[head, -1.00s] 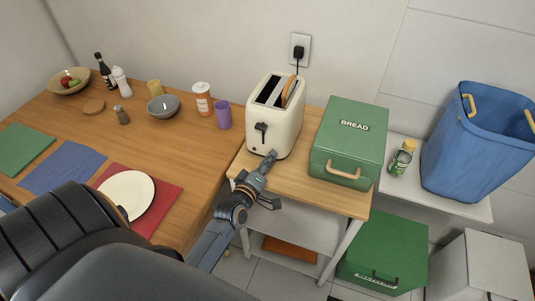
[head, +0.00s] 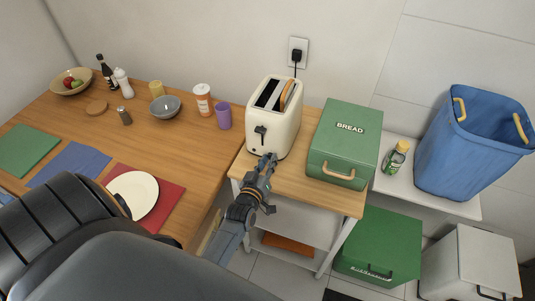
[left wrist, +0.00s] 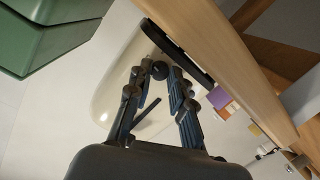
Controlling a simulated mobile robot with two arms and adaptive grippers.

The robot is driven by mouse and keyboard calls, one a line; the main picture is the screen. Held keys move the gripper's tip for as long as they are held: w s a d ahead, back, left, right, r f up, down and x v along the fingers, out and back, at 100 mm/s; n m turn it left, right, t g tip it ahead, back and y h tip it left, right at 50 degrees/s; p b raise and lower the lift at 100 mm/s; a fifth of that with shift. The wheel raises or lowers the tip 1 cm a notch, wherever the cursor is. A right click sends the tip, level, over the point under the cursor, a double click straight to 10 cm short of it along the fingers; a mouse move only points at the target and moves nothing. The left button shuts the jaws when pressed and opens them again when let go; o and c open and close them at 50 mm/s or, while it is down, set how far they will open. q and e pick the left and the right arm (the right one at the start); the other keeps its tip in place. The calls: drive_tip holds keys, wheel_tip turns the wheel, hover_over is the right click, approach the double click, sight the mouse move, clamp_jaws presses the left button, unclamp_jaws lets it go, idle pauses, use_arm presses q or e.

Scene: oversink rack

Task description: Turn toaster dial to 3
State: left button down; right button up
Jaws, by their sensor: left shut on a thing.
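The cream toaster (head: 273,118) stands upright on a small wooden-topped cart, with a slice of bread (head: 287,95) in one slot and a black lever (head: 261,134) on its front. My left gripper (head: 267,160) is at the toaster's lower front. In the left wrist view my left gripper (left wrist: 160,84) is shut on a small dark round knob, the toaster dial (left wrist: 160,70), between its fingertips. The cream toaster body (left wrist: 112,88) shows behind it. The dial's markings and setting cannot be read; the gripper hides the dial in the head view. My right gripper is not in view.
A green bread box (head: 345,142) stands close to the toaster's right. A purple cup (head: 223,117) is to its left on the counter (head: 190,150). A cord runs to a wall outlet (head: 297,52). The cart's wooden top (head: 290,180) is clear in front of the toaster.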

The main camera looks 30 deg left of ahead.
use_arm(q)
drive_tip(key=shift+w+r, duration=0.1)
drive_tip(key=shift+r, duration=0.05)
drive_tip(key=c, duration=1.5)
unclamp_jaws()
drive_tip(key=shift+o, duration=0.2)
drive_tip(key=v, duration=1.2)
